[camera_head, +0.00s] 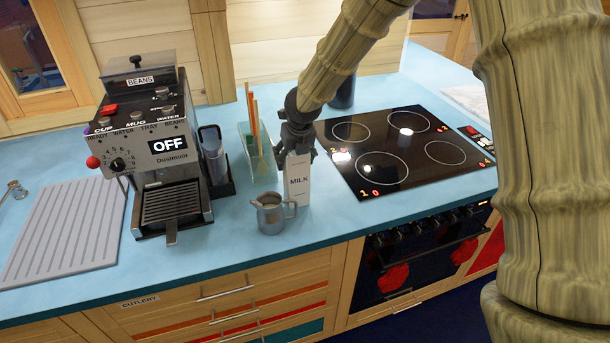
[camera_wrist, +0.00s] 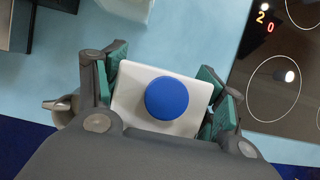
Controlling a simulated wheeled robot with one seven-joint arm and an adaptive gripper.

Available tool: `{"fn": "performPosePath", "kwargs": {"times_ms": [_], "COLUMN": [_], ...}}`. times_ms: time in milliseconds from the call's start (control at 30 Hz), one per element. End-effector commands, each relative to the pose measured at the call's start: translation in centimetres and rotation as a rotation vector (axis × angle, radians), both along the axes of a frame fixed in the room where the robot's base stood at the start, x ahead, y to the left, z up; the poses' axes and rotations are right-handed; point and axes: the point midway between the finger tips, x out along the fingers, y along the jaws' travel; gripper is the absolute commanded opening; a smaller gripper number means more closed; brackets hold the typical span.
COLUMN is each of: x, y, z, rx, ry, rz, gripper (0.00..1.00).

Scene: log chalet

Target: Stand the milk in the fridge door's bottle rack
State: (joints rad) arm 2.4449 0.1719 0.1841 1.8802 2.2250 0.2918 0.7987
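The milk (camera_head: 298,187) is a tall white carton labelled MILK, standing upright by the counter's front, right of a metal jug. In the wrist view its white top with a round blue cap (camera_wrist: 167,98) lies between my fingers. My gripper (camera_head: 297,150) points down over the carton's upper part. Its green finger pads (camera_wrist: 163,94) flank the carton closely on both sides. I cannot tell whether they press on it. No fridge or door rack is in view.
The metal jug (camera_head: 270,213) stands close beside the carton. A glass holder with utensils (camera_head: 258,152) is behind it, a coffee machine (camera_head: 150,150) is left, and a black hob (camera_head: 405,150) is right. A ridged drainer (camera_head: 65,228) lies far left.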

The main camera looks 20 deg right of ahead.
Motion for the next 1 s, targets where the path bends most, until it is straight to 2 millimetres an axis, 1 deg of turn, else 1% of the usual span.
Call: {"fn": "performPosePath", "kwargs": {"times_ms": [33,167,200,267,300,333,600,733,867,1000], "x": [0.0,0.0,0.0,0.0,0.0,0.0,0.1,0.1,0.1,0.2], "y": [0.0,0.0,0.0,0.0,0.0,0.0,0.1,0.0,0.1,0.1], "z": [0.0,0.0,0.0,0.0,0.0,0.0,0.2,0.8,2.2,4.6], "rx": [0.0,0.0,0.0,0.0,0.0,0.0,0.001,0.002,0.005,0.006], "ry": [0.0,0.0,0.0,0.0,0.0,0.0,-0.002,-0.004,-0.005,-0.006], "rz": [0.0,0.0,0.0,0.0,0.0,0.0,0.0,0.0,0.0,0.0], "gripper": [0.51,0.27,0.2,0.09,0.02,0.0,0.0,0.0,0.0,0.0]}}
